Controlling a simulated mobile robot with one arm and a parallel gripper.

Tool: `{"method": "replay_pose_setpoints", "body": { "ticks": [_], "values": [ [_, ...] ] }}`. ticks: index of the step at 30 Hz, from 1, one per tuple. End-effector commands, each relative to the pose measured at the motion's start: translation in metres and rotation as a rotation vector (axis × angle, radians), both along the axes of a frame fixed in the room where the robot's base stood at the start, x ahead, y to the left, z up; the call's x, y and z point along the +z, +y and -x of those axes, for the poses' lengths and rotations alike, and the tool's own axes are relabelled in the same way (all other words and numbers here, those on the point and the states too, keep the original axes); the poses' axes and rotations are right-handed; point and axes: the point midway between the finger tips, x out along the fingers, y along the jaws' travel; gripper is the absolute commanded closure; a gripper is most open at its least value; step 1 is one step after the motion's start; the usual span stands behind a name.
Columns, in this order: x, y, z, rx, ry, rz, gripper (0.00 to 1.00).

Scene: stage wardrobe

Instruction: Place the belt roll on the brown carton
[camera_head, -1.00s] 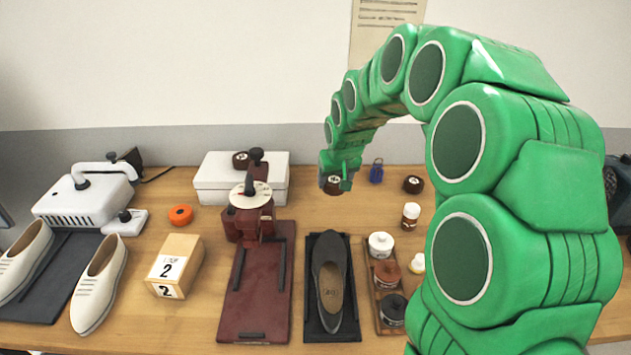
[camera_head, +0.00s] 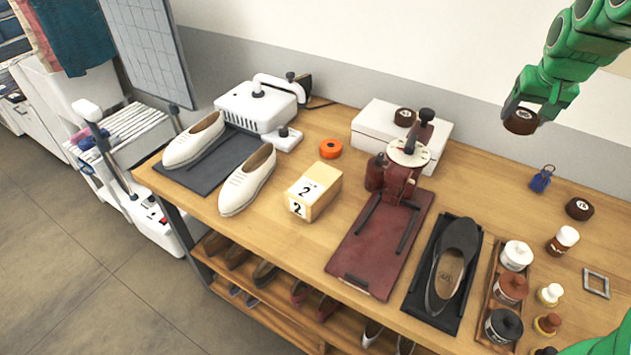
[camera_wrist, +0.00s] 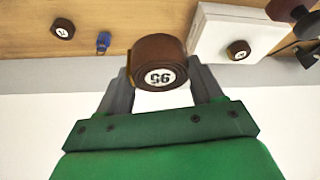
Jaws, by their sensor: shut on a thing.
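My gripper (camera_head: 530,105) is at the upper right of the head view, raised above the back of the table. It is shut on a dark brown belt roll (camera_head: 520,122). In the wrist view the roll (camera_wrist: 158,50) sits between the two fingers, and its round white label shows upside down as 95. The brown carton (camera_head: 320,193), a light brown box marked 2, stands on the table left of the red press.
A red press (camera_head: 380,235) and a white box (camera_head: 440,135) with another brown roll (camera_head: 405,117) on it stand between gripper and carton. A third brown roll (camera_head: 579,208) lies at right.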

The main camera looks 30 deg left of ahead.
Motion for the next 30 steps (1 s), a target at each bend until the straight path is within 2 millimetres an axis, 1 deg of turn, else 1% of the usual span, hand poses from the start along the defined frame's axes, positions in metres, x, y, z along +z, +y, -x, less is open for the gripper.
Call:
{"method": "replay_pose_setpoints", "body": {
  "ticks": [1, 8, 17, 23, 26, 29, 30],
  "values": [
    [0.006, 0.0, 0.0, 0.0, -0.002, 0.0, 0.67],
    [0.027, 0.0, 0.0, 0.0, -0.002, 0.0, 0.67],
    [0.028, 0.037, 0.016, 0.037, 0.0, -0.002, 0.67],
    [0.031, 0.067, 0.03, 0.066, -0.002, -0.003, 0.67],
    [0.032, 0.087, 0.042, 0.086, -0.003, -0.002, 0.67],
    [0.032, 0.112, 0.058, 0.113, 0.0, -0.002, 0.67],
    [0.031, 0.124, 0.066, 0.124, 0.002, -0.002, 0.67]
  ]
}}
